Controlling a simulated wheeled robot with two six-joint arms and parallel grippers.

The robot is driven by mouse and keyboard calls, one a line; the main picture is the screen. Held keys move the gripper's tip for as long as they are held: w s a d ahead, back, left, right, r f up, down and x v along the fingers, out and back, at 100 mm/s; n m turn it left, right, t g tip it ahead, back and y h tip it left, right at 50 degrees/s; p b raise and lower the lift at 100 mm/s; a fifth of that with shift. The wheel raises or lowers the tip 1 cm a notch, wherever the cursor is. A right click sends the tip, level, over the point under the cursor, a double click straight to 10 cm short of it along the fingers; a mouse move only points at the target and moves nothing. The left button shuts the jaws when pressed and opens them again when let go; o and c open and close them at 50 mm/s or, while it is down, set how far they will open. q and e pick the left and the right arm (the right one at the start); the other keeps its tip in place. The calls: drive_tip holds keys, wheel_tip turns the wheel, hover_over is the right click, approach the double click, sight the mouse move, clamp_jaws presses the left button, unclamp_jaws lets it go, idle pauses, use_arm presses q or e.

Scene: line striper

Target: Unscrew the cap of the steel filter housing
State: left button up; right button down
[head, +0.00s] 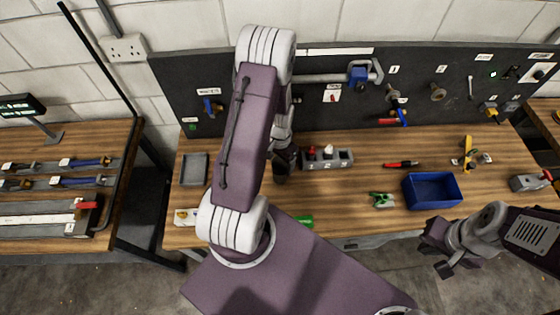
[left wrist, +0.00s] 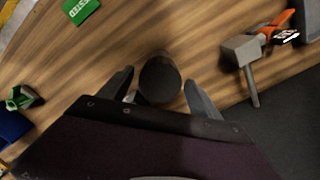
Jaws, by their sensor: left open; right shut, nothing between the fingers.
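A dark round cylinder top, which looks like the cap of the steel filter housing (left wrist: 160,78), stands between the fingers of my left gripper (left wrist: 160,92) in the left wrist view. The fingers are open, one on each side, with a visible gap. I cannot tell cap from body from this angle. In the head view my left gripper (head: 284,163) is over the middle of the bench, and my own arm hides most of what is there. My right gripper (head: 441,252) is shut and empty, off the bench's front edge at the right.
A grey holder (head: 328,160) with red and white items stands right of my left gripper. A blue bin (head: 433,190), a green clip (head: 381,200) and a red marker (head: 401,164) lie further right. A grey tray (head: 194,169) sits left. A dark tool board (head: 430,85) stands behind.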

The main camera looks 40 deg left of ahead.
use_arm(q)
drive_tip(key=shift+c, duration=0.3)
drive_tip(key=c, duration=1.4)
drive_tip(key=shift+n, duration=0.4)
clamp_jaws()
drive_tip(key=n, duration=0.4)
drive_tip(key=n, duration=0.4)
